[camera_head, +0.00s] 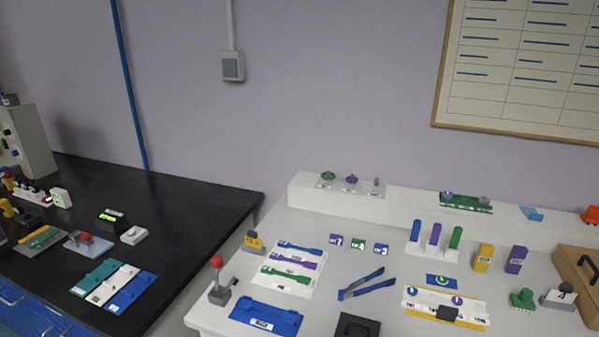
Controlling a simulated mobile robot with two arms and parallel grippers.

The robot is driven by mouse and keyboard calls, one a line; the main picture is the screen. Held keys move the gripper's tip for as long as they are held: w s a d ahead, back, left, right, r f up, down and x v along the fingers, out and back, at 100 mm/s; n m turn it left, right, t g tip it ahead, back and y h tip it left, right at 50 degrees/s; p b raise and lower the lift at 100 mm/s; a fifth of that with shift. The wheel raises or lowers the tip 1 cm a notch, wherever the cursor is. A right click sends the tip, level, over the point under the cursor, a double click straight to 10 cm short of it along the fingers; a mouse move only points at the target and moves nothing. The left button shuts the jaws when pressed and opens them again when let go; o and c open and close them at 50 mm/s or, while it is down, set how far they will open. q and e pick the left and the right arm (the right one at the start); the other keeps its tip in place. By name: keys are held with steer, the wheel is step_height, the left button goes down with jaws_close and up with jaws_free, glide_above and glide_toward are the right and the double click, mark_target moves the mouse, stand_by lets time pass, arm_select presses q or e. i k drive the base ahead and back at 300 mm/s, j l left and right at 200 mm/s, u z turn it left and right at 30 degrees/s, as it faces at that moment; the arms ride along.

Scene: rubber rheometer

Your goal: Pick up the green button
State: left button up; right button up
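I cannot tell for sure which item is the green button. A small green round piece (328,176) sits at the left end of the raised white ledge, beside a purple one. A green block with a knobbed top (522,298) stands at the right of the white table. A small green disc (442,281) with a white mark lies on a blue plate near the table's middle. Neither of my grippers is in view, and nothing is seen touching these items.
The white table (335,226) holds blue tweezers (366,285), a red-knobbed lever (217,276), upright coloured cylinders (435,234), yellow and purple blocks, and a wooden box (578,277). A black bench (190,212) with other devices stands left.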

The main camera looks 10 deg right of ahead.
mark_target(443, 280)
steer(key=z, duration=1.35)
